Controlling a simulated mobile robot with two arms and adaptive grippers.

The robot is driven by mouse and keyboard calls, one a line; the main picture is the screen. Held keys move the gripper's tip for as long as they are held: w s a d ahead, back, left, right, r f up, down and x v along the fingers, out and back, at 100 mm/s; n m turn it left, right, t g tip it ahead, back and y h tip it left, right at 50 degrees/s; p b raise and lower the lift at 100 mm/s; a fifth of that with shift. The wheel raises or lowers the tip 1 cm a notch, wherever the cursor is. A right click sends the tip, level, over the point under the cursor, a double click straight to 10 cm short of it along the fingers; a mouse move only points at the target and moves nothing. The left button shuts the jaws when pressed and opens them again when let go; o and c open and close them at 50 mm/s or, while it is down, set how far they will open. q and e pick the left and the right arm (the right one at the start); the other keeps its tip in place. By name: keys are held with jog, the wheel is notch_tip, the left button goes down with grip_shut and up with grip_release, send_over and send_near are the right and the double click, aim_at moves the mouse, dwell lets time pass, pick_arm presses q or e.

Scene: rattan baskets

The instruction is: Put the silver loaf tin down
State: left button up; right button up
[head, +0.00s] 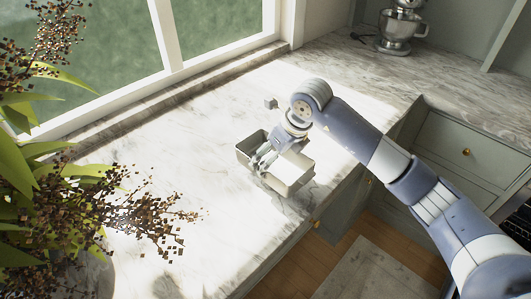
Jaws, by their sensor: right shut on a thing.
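The silver loaf tin (287,185) is a rectangular metal pan over the pale marble counter (185,155), near its front edge. My right gripper (264,160) reaches down from above and is shut on the tin. The fingers are at the tin's left part, and the gripper hides some of its far rim. I cannot tell whether the tin's base touches the counter. My left gripper is not in the view.
A leafy plant with dark berry sprigs (135,215) covers the left side. A stand mixer (401,28) stands at the back right. A window (160,60) runs behind the counter. Grey drawers (470,150) are at the right. Counter left of the tin is clear.

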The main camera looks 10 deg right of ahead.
aim_at(266, 157)
jog(key=shift+w+a+p, duration=0.15)
jog(key=shift+w+a, duration=0.3)
jog(key=shift+w, duration=0.2)
jog(key=shift+w+a+p, duration=0.15)
jog(key=shift+w+a, duration=0.25)
jog(key=shift+w, duration=0.2)
jog(key=shift+f, duration=0.15)
notch_tip(266, 157, down, 2)
jog(key=shift+f+p, duration=0.25)
jog(key=shift+p, duration=0.65)
jog(key=shift+f, duration=0.45)
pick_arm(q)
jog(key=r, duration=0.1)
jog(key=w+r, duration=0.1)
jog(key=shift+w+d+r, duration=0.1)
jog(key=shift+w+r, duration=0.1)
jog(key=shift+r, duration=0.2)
pick_arm(e)
jog(key=o, duration=0.9)
jog(key=shift+f, duration=0.15)
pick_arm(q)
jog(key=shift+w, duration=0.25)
pick_arm(e)
jog(key=shift+o, duration=0.3)
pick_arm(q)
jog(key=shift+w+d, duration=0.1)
